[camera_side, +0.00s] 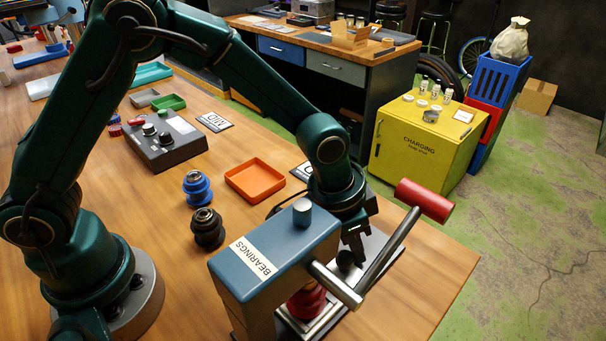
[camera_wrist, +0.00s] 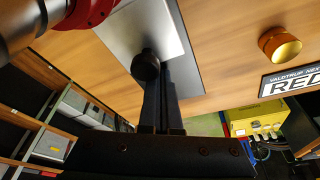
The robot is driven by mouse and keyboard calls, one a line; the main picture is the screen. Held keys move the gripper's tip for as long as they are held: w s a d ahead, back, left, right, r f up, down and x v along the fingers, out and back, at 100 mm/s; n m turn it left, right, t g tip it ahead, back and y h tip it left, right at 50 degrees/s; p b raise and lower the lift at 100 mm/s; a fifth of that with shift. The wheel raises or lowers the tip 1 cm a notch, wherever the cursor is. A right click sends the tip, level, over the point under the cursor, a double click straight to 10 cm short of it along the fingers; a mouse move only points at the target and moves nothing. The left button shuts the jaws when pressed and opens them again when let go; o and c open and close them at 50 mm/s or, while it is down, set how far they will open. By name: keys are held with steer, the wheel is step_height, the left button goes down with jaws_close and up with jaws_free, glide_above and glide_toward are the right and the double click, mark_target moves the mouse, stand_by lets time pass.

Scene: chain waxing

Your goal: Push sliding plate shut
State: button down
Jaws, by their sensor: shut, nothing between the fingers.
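The sliding plate (camera_wrist: 135,28) is a bright silver sheet on a darker grey base (camera_wrist: 186,50) in the wrist view. A round black knob (camera_wrist: 146,66) stands at its near edge. In the side view the knob (camera_side: 346,262) is beside the blue-grey press marked BEARINGS (camera_side: 262,252), which hides much of the plate. My gripper (camera_side: 356,256) is shut and empty, pointing down right at the knob. In the wrist view the fingers (camera_wrist: 158,100) reach to the knob's near side. I cannot tell whether they touch it.
The press's lever with a red grip (camera_side: 425,200) rises close to the right of my gripper. A red round part (camera_side: 307,301) sits under the press. An orange tray (camera_side: 255,181), a blue part (camera_side: 198,188) and a black part (camera_side: 207,229) stand to the left.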

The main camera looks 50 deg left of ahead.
steer(key=shift+w+r, duration=0.2)
steer(key=shift+r, duration=0.65)
steer(key=shift+w+r, duration=0.25)
steer(key=shift+r, duration=0.6)
steer(key=shift+w+r, duration=0.2)
steer(key=shift+r, duration=0.65)
